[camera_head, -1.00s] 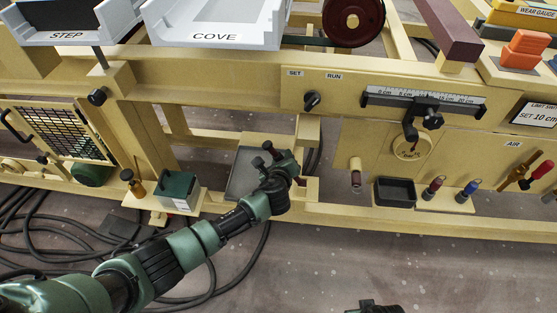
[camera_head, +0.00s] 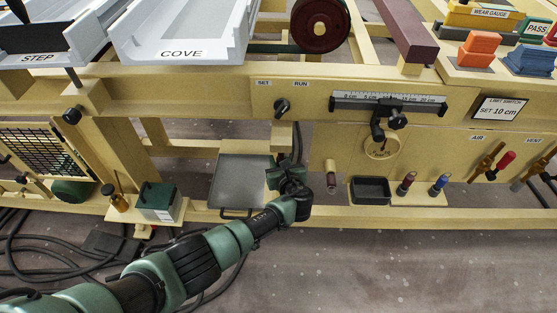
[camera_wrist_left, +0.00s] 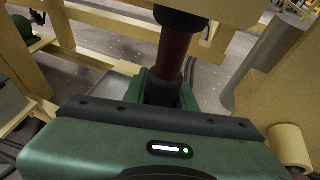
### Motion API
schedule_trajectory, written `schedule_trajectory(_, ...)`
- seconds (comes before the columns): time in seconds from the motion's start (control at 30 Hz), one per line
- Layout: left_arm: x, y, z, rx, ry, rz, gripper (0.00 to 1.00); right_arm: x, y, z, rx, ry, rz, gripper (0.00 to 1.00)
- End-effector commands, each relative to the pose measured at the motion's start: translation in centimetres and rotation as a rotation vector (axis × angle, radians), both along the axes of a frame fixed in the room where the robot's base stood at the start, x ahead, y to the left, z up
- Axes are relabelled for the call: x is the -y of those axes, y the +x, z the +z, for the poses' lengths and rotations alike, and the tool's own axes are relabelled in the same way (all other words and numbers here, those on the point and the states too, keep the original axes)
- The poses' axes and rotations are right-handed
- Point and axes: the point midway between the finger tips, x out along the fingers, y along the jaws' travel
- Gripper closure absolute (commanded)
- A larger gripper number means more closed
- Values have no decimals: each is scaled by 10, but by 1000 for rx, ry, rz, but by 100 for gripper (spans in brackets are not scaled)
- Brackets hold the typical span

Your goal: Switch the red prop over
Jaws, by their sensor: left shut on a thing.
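My left gripper (camera_head: 288,172) is under the front rail of the bench, to the right of a grey tray (camera_head: 240,182). In the left wrist view, a dark red cylinder with black ends, which looks like the red prop (camera_wrist_left: 174,57), rises from between the jaws. The gripper is shut around its black lower part, and the red part is above. In the head view the prop cannot be made out behind the gripper. My right gripper is not in view.
A red plug (camera_head: 405,183) and a blue plug (camera_head: 440,184) stand beyond. A green box (camera_head: 158,202) is at left. Black hoses lie on the floor.

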Motion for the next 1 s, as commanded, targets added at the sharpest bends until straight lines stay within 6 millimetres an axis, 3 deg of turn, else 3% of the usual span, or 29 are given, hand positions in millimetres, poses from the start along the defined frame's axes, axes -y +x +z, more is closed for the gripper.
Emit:
schedule_trajectory(0.37,3,-1,0,0,13,-8,100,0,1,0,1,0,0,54)
schedule_trajectory(0.4,3,-1,0,0,13,-9,65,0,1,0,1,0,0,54)
schedule_trajectory(0.47,3,-1,0,0,12,-8,52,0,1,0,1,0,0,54)
schedule_trajectory(1.0,-4,1,4,-1,10,-3,52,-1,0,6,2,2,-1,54)
